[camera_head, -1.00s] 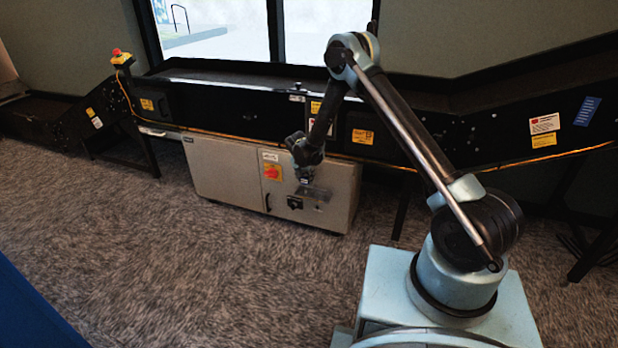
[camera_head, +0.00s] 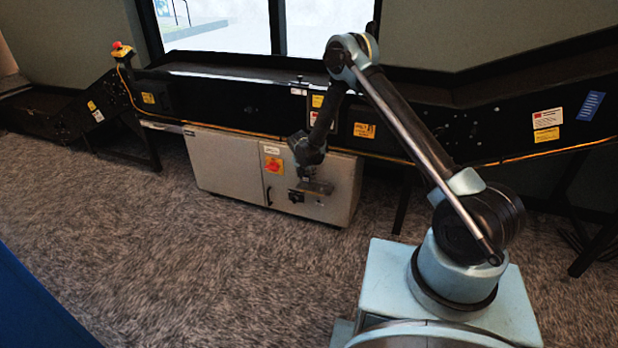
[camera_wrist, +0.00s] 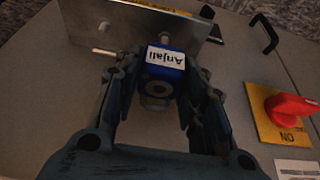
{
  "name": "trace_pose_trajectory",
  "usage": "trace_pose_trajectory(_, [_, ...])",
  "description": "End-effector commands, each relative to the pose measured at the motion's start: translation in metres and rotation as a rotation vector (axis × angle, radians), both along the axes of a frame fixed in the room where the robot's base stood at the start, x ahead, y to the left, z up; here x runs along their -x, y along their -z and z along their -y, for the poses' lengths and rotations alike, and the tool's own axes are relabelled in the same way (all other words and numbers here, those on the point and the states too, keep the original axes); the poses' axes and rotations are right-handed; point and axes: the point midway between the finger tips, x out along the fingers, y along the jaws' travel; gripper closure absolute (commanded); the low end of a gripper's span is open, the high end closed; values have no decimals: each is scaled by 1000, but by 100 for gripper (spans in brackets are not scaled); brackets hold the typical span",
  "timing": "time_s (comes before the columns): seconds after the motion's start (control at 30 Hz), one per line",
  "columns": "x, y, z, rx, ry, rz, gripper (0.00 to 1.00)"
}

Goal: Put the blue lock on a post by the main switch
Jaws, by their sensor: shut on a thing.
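The blue lock (camera_wrist: 166,70) has a white label reading "Anjali". It sits between the fingers of my gripper (camera_wrist: 160,85), which is shut on it. A metal plate (camera_wrist: 125,25) with a short pale post (camera_wrist: 104,52) is just beyond the lock, at the upper left of the wrist view. I cannot tell whether the lock touches a post. The red main switch (camera_wrist: 290,106) on its yellow plate is to the right, and also shows in the head view (camera_head: 273,165). There my gripper (camera_head: 313,184) is at the cabinet front; the lock is not discernible.
The grey cabinet (camera_head: 225,165) stands below a black conveyor (camera_head: 225,110). A black door handle (camera_wrist: 264,33) is at the upper right of the wrist view. A red emergency button (camera_head: 118,46) is at the far left. Carpet (camera_head: 200,270) in front is clear.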

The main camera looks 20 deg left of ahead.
Motion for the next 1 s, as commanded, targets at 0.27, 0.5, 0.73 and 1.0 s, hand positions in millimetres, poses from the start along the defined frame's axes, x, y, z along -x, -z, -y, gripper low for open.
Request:
trace_pose_trajectory(0.27, [0, 4, 0, 0, 0, 0, 94])
trace_pose_trajectory(0.5, [1, 9, 0, 0, 0, 0, 94])
trace_pose_trajectory(0.73, [1, 15, 0, 0, 0, 1, 94])
trace_pose_trajectory(1.0, [2, 21, 0, 0, 0, 1, 94])
